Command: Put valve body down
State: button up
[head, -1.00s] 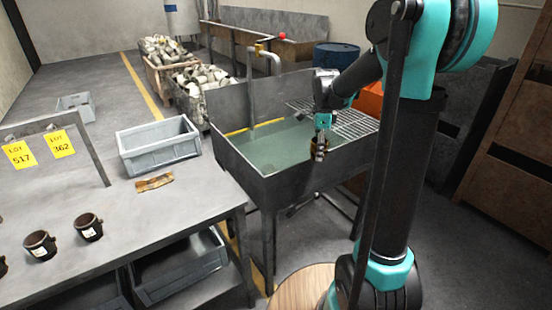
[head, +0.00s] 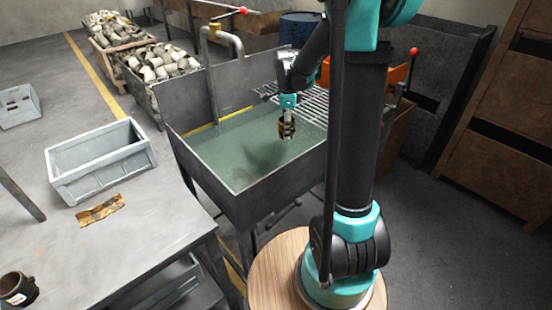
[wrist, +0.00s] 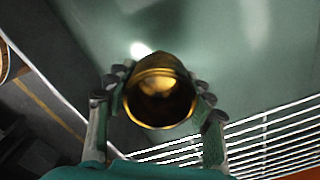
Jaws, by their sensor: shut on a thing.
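The valve body (wrist: 160,95) is a brass-coloured, hollow round piece with a dark opening. My gripper (head: 287,131) is shut on it, with fingers on both sides in the wrist view (wrist: 161,98). In the head view the valve body (head: 287,127) hangs in the gripper over the greenish liquid of the grey metal tank (head: 238,208), inside its near rim. In the wrist view the liquid lies below the valve body, apart from it as far as I can tell.
A wire rack (head: 312,106) spans the tank's right side. A pipe (head: 236,45) rises at its back. On the table (head: 150,245) at left are a grey crate (head: 100,165), a brown rag (head: 100,209) and a dark cup-like part (head: 17,289). Bins of metal parts (head: 160,65) stand behind.

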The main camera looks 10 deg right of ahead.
notch_tip(320, 180, down, 15)
jog(key=shift+f, duration=0.15)
dwell(0.4)
jog(key=o, duration=1.5)
jog(key=shift+f, duration=0.1)
notch_tip(320, 180, up, 12)
jog(key=shift+r, duration=0.15)
